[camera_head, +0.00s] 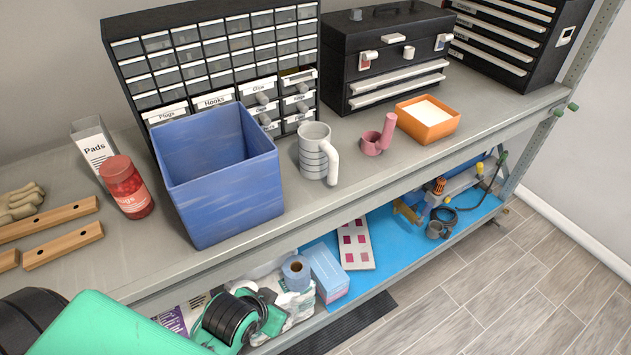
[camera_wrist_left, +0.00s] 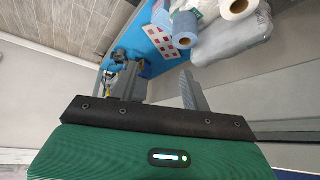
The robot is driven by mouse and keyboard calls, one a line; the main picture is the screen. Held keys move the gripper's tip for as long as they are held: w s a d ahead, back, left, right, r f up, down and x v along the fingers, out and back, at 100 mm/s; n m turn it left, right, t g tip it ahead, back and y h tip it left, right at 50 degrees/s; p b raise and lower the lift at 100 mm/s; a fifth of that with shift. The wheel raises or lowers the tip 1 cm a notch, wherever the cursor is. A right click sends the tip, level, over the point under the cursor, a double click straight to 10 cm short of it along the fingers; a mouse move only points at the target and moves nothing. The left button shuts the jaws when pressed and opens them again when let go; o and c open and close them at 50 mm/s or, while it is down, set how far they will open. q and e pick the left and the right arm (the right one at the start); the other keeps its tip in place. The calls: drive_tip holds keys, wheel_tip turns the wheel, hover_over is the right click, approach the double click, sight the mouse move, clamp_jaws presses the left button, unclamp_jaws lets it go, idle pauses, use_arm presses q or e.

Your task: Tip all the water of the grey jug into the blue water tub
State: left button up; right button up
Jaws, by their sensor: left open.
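The grey jug (camera_head: 313,158) stands upright on the worktop, its pale handle towards the right front. Its contents cannot be made out. The blue water tub (camera_head: 235,197) stands just left of it, open at the top, with a gap between them. The tub's floor is hidden by its near walls. My left arm comes in at the lower left, below and in front of the worktop, away from jug and tub. In the left wrist view my left gripper (camera_wrist_left: 160,68) is open and empty, with its fingers apart. My right gripper is not in view.
A red jar (camera_head: 126,188) and a Pads box (camera_head: 92,150) stand left of the tub. A pink cup (camera_head: 373,144) and an orange bin (camera_head: 428,122) stand right of the jug. A drawer cabinet (camera_head: 170,75) and a black toolbox (camera_head: 385,80) line the back.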

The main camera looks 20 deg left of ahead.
use_arm(q)
drive_tip(key=w+d+r+t, duration=0.2)
drive_tip(key=w+r+t, duration=0.45)
drive_tip(key=w, duration=0.45)
drive_tip(key=n+t, duration=0.1)
drive_tip(key=t, duration=0.4)
approach(330, 179)
drive_tip(key=w+p, duration=0.1)
drive_tip(key=w, duration=0.3)
drive_tip(key=w+d+p, duration=0.1)
drive_tip(key=w, duration=0.1)
drive_tip(key=shift+p, duration=0.3)
drive_tip(key=shift+w+r+p, duration=0.15)
drive_tip(key=shift+w+p, duration=0.2)
drive_tip(key=shift+w, duration=0.05)
drive_tip(key=w+p, duration=0.2)
drive_tip(key=w, duration=0.2)
drive_tip(key=shift+a, duration=0.15)
drive_tip(key=shift+w, duration=0.3)
clamp_jaws()
